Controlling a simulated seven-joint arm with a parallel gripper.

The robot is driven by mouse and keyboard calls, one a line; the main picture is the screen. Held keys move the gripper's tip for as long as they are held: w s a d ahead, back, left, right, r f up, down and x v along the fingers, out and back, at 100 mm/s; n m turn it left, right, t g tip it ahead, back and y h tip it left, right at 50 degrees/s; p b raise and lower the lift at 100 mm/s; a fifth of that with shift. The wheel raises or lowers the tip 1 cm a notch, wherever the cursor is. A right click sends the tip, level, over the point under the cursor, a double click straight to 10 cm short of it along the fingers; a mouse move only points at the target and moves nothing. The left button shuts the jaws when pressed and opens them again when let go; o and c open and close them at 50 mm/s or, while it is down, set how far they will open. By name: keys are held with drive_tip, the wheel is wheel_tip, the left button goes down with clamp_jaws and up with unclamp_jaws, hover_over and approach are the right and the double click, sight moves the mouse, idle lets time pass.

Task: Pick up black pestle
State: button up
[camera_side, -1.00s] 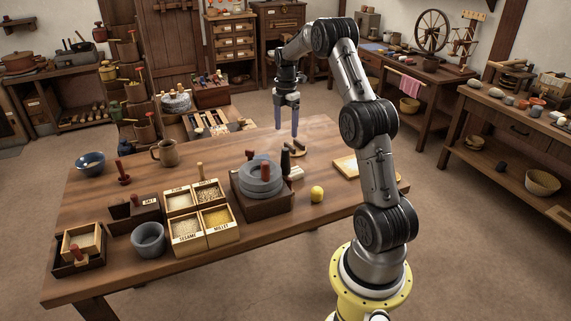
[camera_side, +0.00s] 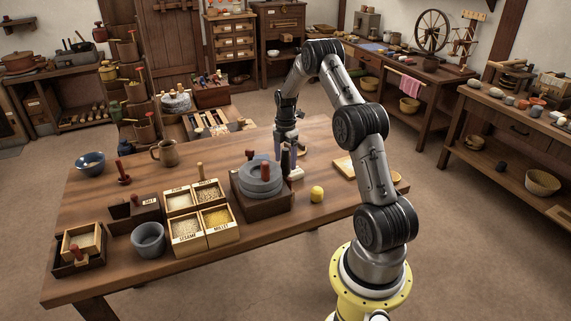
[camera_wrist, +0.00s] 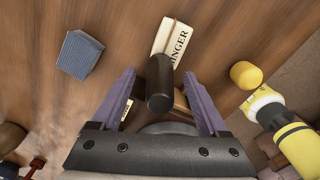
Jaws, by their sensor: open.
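The black pestle (camera_side: 285,163) stands upright on the table beside the grey stone quern (camera_side: 262,180). In the wrist view the black pestle (camera_wrist: 160,83) shows nearly end-on, between the two purple fingers of my gripper (camera_wrist: 160,75). There is a visible gap on each side of it, so the jaws are open and not touching it in this view. In the side view my gripper (camera_side: 286,154) is low over the table around the pestle's upper part. The pestle's foot is partly hidden.
A blue-grey block (camera_wrist: 80,53) shows in the wrist view. Grain boxes (camera_side: 186,231) are at the left.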

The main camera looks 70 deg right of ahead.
clamp_jaws()
idle(0.4)
